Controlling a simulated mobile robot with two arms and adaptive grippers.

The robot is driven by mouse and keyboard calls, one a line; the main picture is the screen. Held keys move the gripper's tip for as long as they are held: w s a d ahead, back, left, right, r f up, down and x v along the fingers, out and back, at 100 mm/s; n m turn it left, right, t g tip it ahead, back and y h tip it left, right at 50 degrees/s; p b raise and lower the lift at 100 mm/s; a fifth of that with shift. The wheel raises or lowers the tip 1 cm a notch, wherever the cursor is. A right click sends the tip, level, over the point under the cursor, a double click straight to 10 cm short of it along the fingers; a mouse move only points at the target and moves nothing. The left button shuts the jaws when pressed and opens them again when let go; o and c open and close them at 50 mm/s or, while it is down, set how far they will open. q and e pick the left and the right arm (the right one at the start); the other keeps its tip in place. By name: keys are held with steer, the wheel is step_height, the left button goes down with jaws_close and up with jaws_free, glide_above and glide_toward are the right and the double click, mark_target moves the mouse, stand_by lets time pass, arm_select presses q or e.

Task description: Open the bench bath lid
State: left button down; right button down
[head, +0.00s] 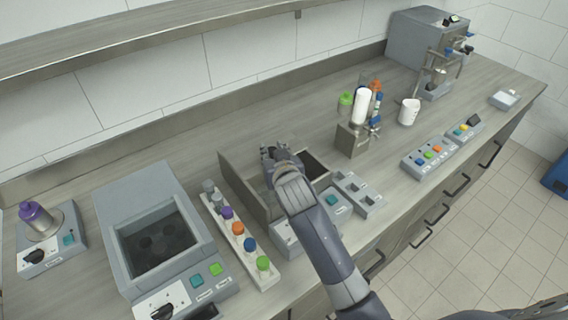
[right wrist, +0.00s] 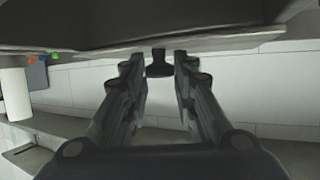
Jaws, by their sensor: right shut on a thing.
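The bench bath (head: 290,238) is a grey box in the middle of the bench, with a label and a teal button on its front. Its lid (head: 243,187) stands raised and steeply tilted at the left side, and part of the dark opening shows at the right. My right gripper (head: 270,153) is over the bath beside the lid. In the right wrist view the lid (right wrist: 220,38) spans the top, and its black knob (right wrist: 158,65) sits between my fingers, which are shut on it. My arm hides part of the bath. My left gripper is out of view.
A rack with coloured caps (head: 238,235) stands close left of the bath, beside a larger grey machine (head: 140,195). A grey slotted block (head: 357,190) and a bottle holder (head: 352,138) stand close right. A shelf (head: 150,35) runs above the bench's back.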

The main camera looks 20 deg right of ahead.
steer(key=shift+w+a, duration=0.2)
steer(key=shift+w, duration=0.4)
steer(key=c, duration=1.3)
jaws_free()
steer(key=shift+s, duration=0.1)
steer(key=v, duration=1.1)
steer(key=shift+s+r, duration=0.25)
steer(key=shift+s, duration=0.1)
